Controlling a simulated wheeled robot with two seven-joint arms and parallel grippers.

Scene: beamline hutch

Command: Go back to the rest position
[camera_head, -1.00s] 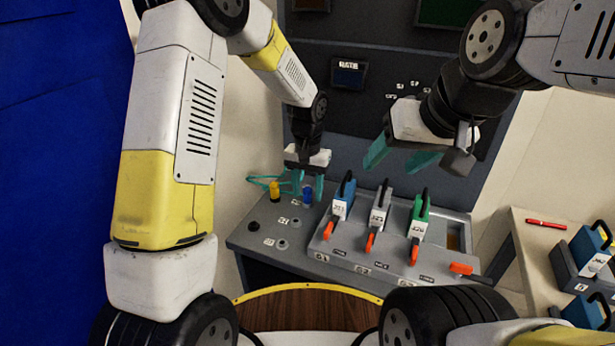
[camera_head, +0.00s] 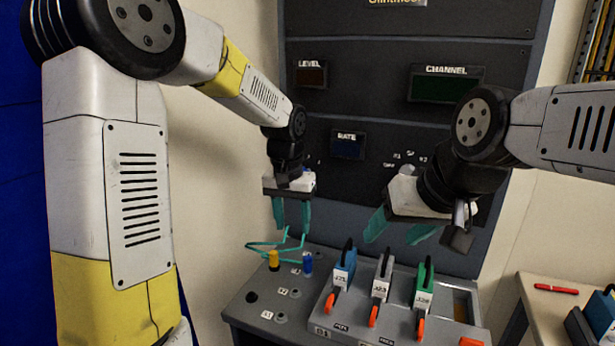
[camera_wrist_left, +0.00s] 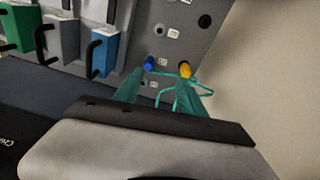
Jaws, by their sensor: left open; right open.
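My left gripper (camera_head: 292,213) is open and empty, with teal fingers pointing down. It hangs above the left part of the grey console (camera_head: 240,301), above a yellow plug (camera_head: 273,260) and a blue plug (camera_head: 308,264). In the left wrist view both the blue plug (camera_wrist_left: 149,63) and the yellow plug (camera_wrist_left: 184,69) show beyond the fingers. A teal cable (camera_head: 262,245) loops behind the plugs. My right gripper (camera_head: 400,228) is open and empty, tilted, above the blue, grey and green modules.
A blue module (camera_head: 344,269), a grey module (camera_head: 382,276) and a green module (camera_head: 424,287), each with a black handle and orange lever, stand on the console. A dark panel (camera_head: 400,120) with displays rises behind. A side table (camera_head: 540,276) at right bears a red pen (camera_head: 556,289).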

